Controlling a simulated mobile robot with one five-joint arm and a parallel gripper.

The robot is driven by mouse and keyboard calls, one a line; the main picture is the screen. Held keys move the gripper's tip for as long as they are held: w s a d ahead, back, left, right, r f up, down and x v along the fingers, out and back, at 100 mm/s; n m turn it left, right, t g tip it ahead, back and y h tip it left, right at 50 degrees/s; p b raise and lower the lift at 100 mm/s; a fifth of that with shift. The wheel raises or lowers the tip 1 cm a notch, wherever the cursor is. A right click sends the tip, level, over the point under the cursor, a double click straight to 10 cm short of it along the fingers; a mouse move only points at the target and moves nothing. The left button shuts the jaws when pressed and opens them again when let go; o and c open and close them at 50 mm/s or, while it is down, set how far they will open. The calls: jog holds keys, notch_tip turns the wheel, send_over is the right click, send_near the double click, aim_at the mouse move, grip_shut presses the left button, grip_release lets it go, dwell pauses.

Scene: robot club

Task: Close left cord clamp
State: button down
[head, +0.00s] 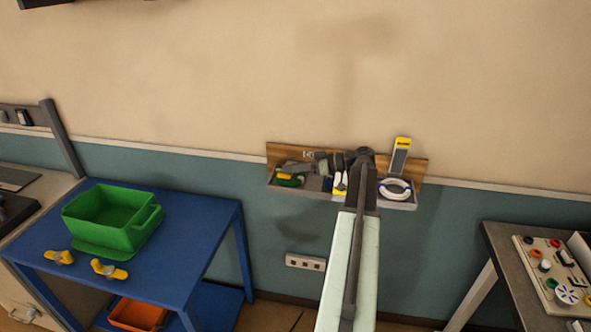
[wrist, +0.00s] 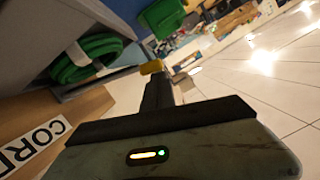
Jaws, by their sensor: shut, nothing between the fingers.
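A shelf (head: 411,203) with a wooden back and a grey tray is on the wall in the head view. At its left end a green cord coil (head: 290,182) lies under small grey and yellow parts, likely the left clamp; its exact angle is unclear. The coil also shows in the wrist view (wrist: 88,62). At the right end a yellow and grey clamp (head: 400,157) stands raised above a white cord coil (head: 395,188). My gripper (wrist: 157,92) is shut and empty, in front of the shelf's middle. A yellow tip shows by its end; whether they touch is unclear.
A blue table (head: 195,235) with a green bin (head: 110,218) and two yellow-grey pieces stands at left. A dark bench (head: 510,270) with a control panel (head: 555,268) is at right. A wall socket (head: 305,262) is below the shelf. Wall above the shelf is clear.

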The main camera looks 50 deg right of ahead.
jog(key=shift+s, duration=0.15)
